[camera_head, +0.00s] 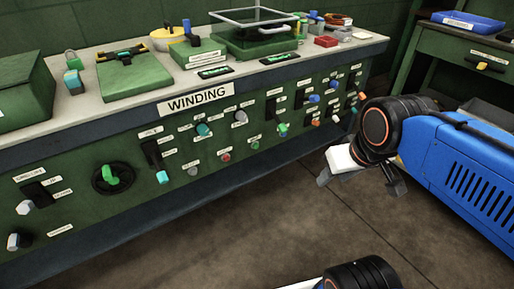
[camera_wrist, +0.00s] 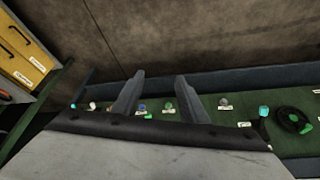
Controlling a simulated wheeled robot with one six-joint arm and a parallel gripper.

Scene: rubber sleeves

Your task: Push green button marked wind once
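A small round green button (camera_head: 255,144) sits on the lower part of the sloping green panel under the WINDING sign. Its label is too small to read. In the wrist view a green round control (camera_wrist: 169,106) shows between my fingers; I cannot tell surely that it is the same one. My gripper (camera_head: 360,182) is off the panel, to the right of the button in the head view. It is open and empty; its two fingers stand apart in the wrist view (camera_wrist: 161,76).
A red button (camera_head: 226,156) and a grey one (camera_head: 193,170) lie left of the green button. Several knobs and switches crowd the panel, with a green rotary handle (camera_head: 112,176) at left. The worktop (camera_head: 75,108) holds boxes and tools. The floor in front is clear.

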